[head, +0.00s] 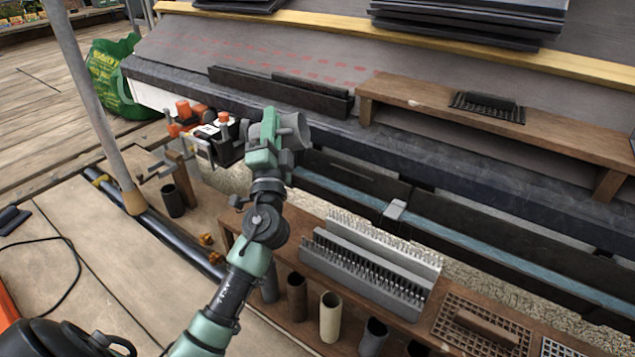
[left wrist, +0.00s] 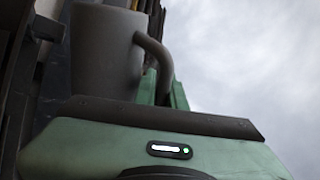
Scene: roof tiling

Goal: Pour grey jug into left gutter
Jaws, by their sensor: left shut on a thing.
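A grey jug (head: 296,131) is in my left gripper (head: 276,140), which is shut on it above the near edge of the dark eave. In the head view it looks tipped on its side; the gripper hides part of it. In the left wrist view the jug (left wrist: 103,55) shows its grey wall and curved handle. A long black gutter (head: 345,180) with a blue strip inside runs below and right of the jug. A small light clip (head: 395,209) sits across it. Whether anything flows from the jug cannot be told. My right gripper is not in view.
A grey rack with rows of pins (head: 370,265) and several upright tubes (head: 330,317) stand in front of the gutter. A wooden bench (head: 440,98) stands on the roof. Orange-topped tools (head: 190,112) lie left of the gripper, near a grey post (head: 88,90).

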